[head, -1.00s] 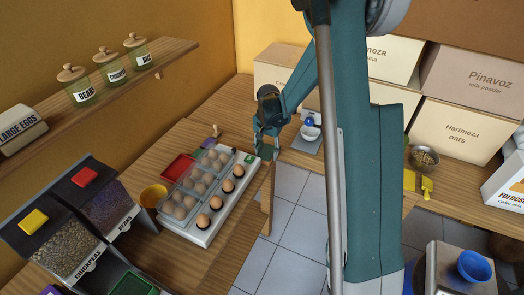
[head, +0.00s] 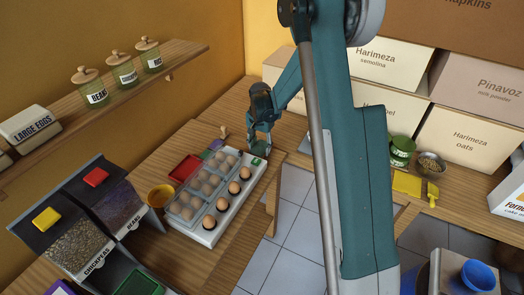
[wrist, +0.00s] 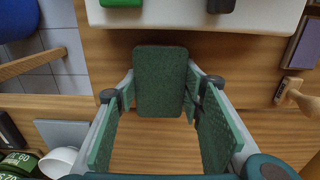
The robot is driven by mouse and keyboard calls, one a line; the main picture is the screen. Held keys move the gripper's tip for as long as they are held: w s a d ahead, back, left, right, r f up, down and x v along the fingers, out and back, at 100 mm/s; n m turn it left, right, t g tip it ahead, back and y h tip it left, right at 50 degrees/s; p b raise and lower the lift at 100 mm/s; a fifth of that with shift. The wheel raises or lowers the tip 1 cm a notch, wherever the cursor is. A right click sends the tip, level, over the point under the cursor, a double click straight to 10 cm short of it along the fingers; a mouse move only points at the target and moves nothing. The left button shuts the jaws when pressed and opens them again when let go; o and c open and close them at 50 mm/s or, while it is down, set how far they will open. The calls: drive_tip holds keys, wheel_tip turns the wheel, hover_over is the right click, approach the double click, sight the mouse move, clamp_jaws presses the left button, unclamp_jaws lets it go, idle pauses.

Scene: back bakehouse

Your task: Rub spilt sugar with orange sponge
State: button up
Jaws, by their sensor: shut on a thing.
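My gripper (head: 259,148) is low over the wooden counter, just behind the far end of the white egg tray. In the wrist view its fingers are shut on the sides of a block-shaped sponge (wrist: 160,82). The sponge's visible face is dark green, and only a thin dark reddish edge shows at its far end. Whether it touches the counter (wrist: 235,65) I cannot tell. I cannot make out any spilt sugar in either view.
The egg tray (head: 198,229) holds several eggs right beside my gripper. A small wooden-handled tool (wrist: 292,92) and a purple item (wrist: 304,40) lie to the right in the wrist view. A white cup (wrist: 60,162) stands lower left. Bare counter lies between.

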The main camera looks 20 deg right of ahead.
sight(272, 155)
drive_tip(key=shift+w+d, duration=0.55)
drive_tip(key=shift+w, duration=0.05)
drive_tip(key=shift+s+d+f+b, duration=0.15)
drive_tip(key=shift+s+d, duration=0.55)
drive_tip(key=shift+s, duration=0.05)
drive_tip(key=shift+s+d+f+b, duration=0.1)
drive_tip(key=shift+s+d+b, duration=0.05)
drive_tip(key=shift+s+d, duration=0.55)
drive_tip(key=shift+s+d+r, duration=0.15)
drive_tip(key=shift+s+d, duration=0.35)
drive_tip(key=shift+s, duration=0.05)
drive_tip(key=shift+s+d, duration=0.5)
drive_tip(key=shift+w+a+b, duration=0.3)
drive_tip(key=shift+b, duration=0.2)
drive_tip(key=shift+w+a, duration=1.3)
drive_tip(key=shift+w, duration=0.05)
drive_tip(key=shift+w+a, duration=0.2)
drive_tip(key=shift+a, duration=0.1)
drive_tip(key=shift+w+a+b, duration=0.3)
drive_tip(key=shift+w+a, duration=0.2)
drive_tip(key=shift+w, duration=0.05)
drive_tip(key=shift+w+r, duration=0.1)
wheel_tip(272, 155, up, 3)
drive_tip(key=shift+r+p, duration=0.1)
drive_tip(key=shift+p, duration=0.35)
drive_tip(key=shift+r+p, duration=0.3)
drive_tip(key=shift+r, duration=0.25)
drive_tip(key=shift+r+p, duration=0.65)
drive_tip(key=shift+r, duration=1.25)
